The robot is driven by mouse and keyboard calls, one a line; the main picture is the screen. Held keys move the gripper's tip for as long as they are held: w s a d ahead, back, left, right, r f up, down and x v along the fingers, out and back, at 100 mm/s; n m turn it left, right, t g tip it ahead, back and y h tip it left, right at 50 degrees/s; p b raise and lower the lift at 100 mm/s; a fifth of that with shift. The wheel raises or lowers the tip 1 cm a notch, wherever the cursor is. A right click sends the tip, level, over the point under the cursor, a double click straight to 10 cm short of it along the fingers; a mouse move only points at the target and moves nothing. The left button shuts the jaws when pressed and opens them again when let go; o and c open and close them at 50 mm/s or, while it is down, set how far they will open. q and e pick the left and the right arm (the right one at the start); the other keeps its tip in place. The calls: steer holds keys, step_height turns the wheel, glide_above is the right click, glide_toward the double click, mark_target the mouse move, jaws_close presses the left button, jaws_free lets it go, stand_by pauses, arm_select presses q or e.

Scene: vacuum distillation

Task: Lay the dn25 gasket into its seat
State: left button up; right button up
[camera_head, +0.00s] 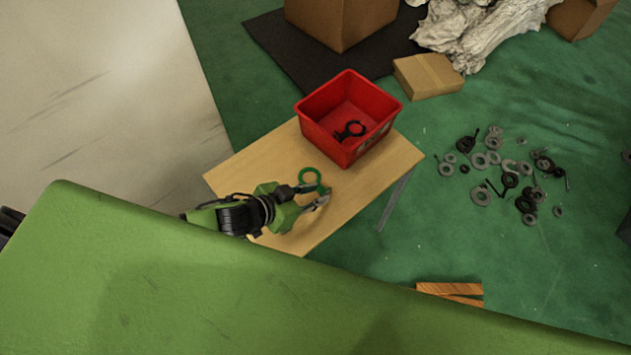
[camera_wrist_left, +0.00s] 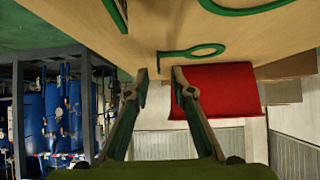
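A small green ring with a tab (camera_head: 310,177), likely the gasket, lies on the wooden table just past my left fingertips. It also shows in the left wrist view (camera_wrist_left: 205,50), its tab lying ahead of the gap between the fingers. My left gripper (camera_head: 313,196) is low over the table, its fingers apart and empty; the gap also shows in the wrist view (camera_wrist_left: 159,72). I cannot tell whether they touch the tab. A larger green ring (camera_wrist_left: 240,8) is partly cut off in the wrist view. No seat can be made out. My right gripper is not in view.
A red bin (camera_head: 350,118) with black clamp-like parts (camera_head: 350,130) stands on the far end of the wooden table (camera_head: 250,172). Many grey and black rings and clamps (camera_head: 505,172) lie on the green floor at right. Cardboard boxes (camera_head: 428,75) stand at the back.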

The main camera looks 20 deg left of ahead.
mark_target(326, 191)
arm_select(q)
steer(key=x, duration=0.4)
steer(key=shift+w+d, duration=0.3)
steer(key=shift+w, duration=0.1)
jaws_close()
